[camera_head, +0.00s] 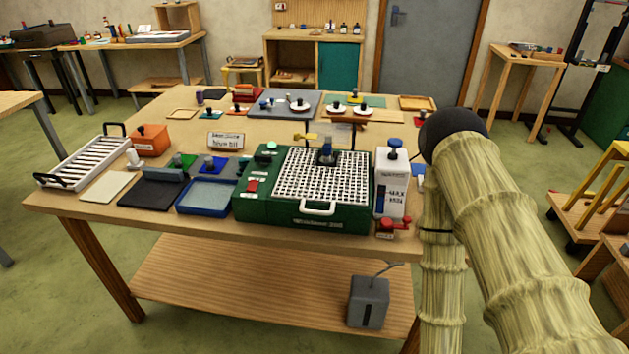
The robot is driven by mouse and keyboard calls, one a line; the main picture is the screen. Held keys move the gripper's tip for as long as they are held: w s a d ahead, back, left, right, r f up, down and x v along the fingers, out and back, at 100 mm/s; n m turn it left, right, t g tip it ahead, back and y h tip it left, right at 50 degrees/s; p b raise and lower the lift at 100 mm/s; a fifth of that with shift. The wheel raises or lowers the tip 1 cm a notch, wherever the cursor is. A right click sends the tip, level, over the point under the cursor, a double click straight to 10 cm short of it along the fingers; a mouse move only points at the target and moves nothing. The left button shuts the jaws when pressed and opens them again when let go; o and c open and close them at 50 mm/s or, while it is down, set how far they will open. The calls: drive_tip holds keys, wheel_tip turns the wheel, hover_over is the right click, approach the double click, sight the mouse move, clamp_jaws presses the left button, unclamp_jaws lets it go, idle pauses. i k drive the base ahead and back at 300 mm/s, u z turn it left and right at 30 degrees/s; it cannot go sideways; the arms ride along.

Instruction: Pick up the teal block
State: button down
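I cannot pick out a teal block with certainty. On the wooden worktable (225,233), a small green piece with a dark knob (183,161) lies on the left half, beside a blue piece with a dark knob (209,166). A dark slate block (164,174) stands on a dark mat in front of them. A small teal-green mat (376,101) lies at the back, partly covered by a white dish. My arm, in a pale ribbed sleeve, rises at the right and bends down past the table's right edge. My gripper is out of the picture.
A slatted rack (85,165), orange box (150,140) and blue tray (205,196) are at left. Bare wood shows between front and back rows.

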sight(242, 162)
drive_tip(key=u, duration=2.65)
drive_tip(key=i, duration=1.05)
drive_tip(key=z, duration=2.4)
